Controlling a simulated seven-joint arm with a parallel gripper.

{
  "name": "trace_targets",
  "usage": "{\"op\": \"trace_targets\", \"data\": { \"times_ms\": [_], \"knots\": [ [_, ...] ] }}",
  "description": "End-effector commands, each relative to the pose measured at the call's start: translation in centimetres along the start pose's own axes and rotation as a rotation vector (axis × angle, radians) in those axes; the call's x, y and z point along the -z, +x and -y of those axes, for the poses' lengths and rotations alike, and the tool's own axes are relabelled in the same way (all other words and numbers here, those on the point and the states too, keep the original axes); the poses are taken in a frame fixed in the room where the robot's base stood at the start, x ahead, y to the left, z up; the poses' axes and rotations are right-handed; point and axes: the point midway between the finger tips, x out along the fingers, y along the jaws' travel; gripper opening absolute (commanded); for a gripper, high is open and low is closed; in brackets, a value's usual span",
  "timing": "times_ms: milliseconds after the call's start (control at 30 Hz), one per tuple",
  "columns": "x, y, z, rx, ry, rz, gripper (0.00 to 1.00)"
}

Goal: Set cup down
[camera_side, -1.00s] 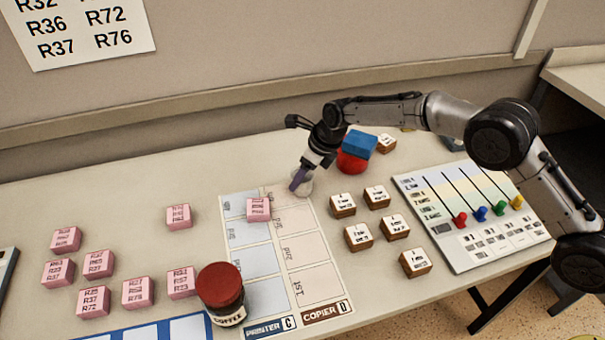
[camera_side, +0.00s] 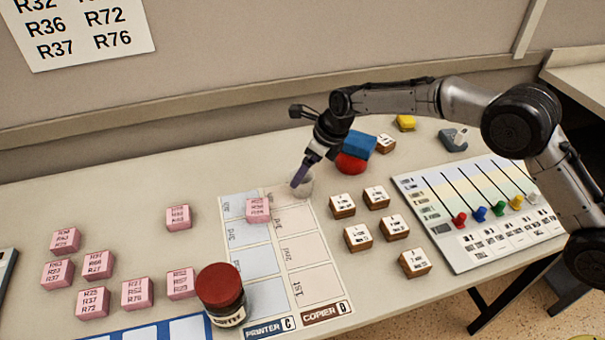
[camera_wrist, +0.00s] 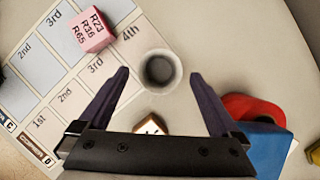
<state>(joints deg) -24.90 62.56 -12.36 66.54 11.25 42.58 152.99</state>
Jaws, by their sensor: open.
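A small pale cup (camera_side: 306,186) stands upright at the far right corner of the printed sheet (camera_side: 292,225). In the wrist view I look down into the cup (camera_wrist: 160,70), grey inside, beside the cell marked 4th. My gripper (camera_side: 299,181) is at the cup, its purple fingers pointing down and partly covering it. In the wrist view my gripper (camera_wrist: 160,76) is open, with one finger on each side of the cup and visible gaps between. Whether the cup's base overlaps the sheet is hard to tell.
A pink block (camera_side: 257,209) lies on the sheet, left of the cup. A red object (camera_side: 350,163) with a blue block (camera_side: 359,145) over it stands close on the right. Brown-sided tiles (camera_side: 342,205) lie nearer the front. A red-lidded coffee jar (camera_side: 220,287) stands front left.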

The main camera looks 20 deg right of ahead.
Motion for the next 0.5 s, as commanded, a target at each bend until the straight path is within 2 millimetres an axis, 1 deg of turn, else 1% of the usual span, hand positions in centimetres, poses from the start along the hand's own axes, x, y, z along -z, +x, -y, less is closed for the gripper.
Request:
{"op": "trace_targets", "data": {
  "times_ms": [33,200,333,500],
  "knots": [
    [-0.1,-1.4,0.1,0.002,0.0,0.005,0.99],
    [-0.1,-4.8,0.0,0.002,-0.001,0.004,0.99],
    [0.0,-6.9,0.0,0.001,-0.001,0.002,0.99],
    [0.0,-8.3,0.0,0.001,0.0,0.0,0.99]
  ]
}}
